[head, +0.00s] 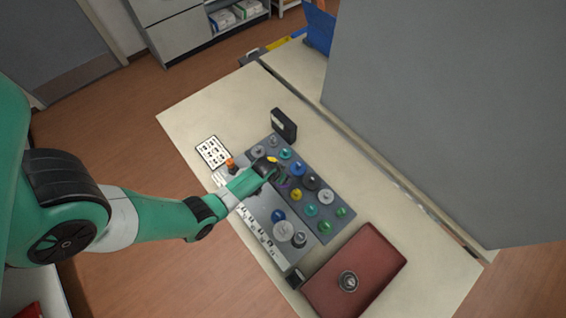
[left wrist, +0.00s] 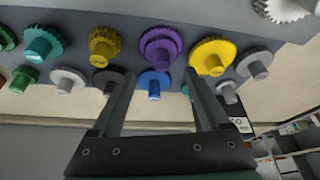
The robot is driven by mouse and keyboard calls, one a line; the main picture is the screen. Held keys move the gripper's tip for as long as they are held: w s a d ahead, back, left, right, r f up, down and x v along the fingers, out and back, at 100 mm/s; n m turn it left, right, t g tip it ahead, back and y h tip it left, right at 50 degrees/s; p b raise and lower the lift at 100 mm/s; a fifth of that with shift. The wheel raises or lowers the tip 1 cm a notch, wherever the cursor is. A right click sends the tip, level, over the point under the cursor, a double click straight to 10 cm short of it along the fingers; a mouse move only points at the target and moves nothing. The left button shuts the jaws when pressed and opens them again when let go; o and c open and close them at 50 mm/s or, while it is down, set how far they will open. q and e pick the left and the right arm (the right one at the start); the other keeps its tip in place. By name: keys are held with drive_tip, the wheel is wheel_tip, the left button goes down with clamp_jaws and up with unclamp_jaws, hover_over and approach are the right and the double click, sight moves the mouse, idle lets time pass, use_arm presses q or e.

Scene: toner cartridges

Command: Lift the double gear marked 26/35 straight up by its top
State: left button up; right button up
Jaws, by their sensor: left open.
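No marking 26/35 is legible on any gear, so I cannot tell which gear bears it. In the left wrist view, a stepped purple gear (left wrist: 160,45) with a hub is beyond my left gripper (left wrist: 158,82), roughly in line with the gap between its fingers. A blue gear (left wrist: 154,84) shows in that gap. The fingers are open, and nothing is clearly held. In the head view my left gripper (head: 283,176) is over the dark gear board (head: 325,228), hiding part of it. My right gripper is not in view.
A yellow gear (left wrist: 211,56) and a gold gear (left wrist: 104,45) stand close on either side. The table's right part is clear.

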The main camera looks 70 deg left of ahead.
use_arm(q)
drive_tip(key=b+x, duration=0.2)
drive_tip(key=x, duration=0.1)
drive_tip(key=b+x, duration=0.1)
drive_tip(key=shift+s+f, duration=0.3)
drive_tip(key=shift+f, duration=0.05)
drive_tip(key=shift+w+a+f, duration=0.1)
drive_tip(key=shift+w+f, duration=0.05)
drive_tip(key=shift+f, duration=0.05)
drive_tip(key=shift+c, duration=0.3)
